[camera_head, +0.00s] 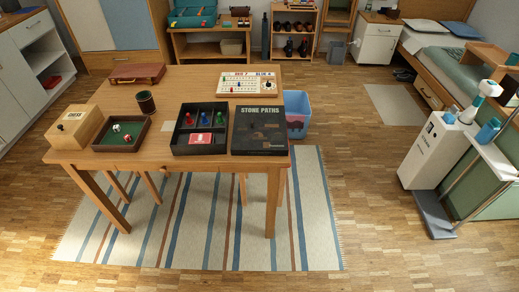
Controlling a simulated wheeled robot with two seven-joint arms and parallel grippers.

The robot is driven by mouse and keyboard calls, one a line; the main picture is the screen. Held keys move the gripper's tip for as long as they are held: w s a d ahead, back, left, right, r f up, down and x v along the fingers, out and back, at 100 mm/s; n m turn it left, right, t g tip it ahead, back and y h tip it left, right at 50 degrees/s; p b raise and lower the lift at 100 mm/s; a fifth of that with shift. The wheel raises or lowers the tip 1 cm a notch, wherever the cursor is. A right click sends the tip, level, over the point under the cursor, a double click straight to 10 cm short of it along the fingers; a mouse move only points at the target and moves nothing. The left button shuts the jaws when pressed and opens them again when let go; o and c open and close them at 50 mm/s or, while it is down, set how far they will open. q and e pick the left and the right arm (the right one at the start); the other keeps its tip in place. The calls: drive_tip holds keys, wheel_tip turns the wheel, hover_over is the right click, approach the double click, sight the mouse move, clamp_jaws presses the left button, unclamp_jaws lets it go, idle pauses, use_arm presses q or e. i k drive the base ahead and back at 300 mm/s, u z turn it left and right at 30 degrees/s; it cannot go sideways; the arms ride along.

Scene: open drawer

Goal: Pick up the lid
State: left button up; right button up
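The lid, a flat dark box top printed "STONE PATHS" (262,136), lies on the right front part of the wooden table (185,88) in the head view. Directly left of it stands the open black game box (200,151), with red, blue and green pieces and a red and white card in its compartments. The lid is beside this box, not on it. Whether their edges touch is hard to tell. Neither of my grippers shows in the head view.
A game board (250,84) lies behind the lid. A dice tray (122,143), dark cup (146,102), wooden chess box (75,127) and red-brown case (137,74) occupy the table's left. A blue bin (297,113) stands right of the table.

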sight(261, 131)
drive_tip(key=u, duration=0.3)
drive_tip(key=k, duration=0.3)
drive_tip(key=z, duration=1.35)
drive_tip(key=i, duration=1.15)
drive_tip(key=u, duration=0.7)
drive_tip(key=i, duration=0.9)
drive_tip(key=u, duration=1)
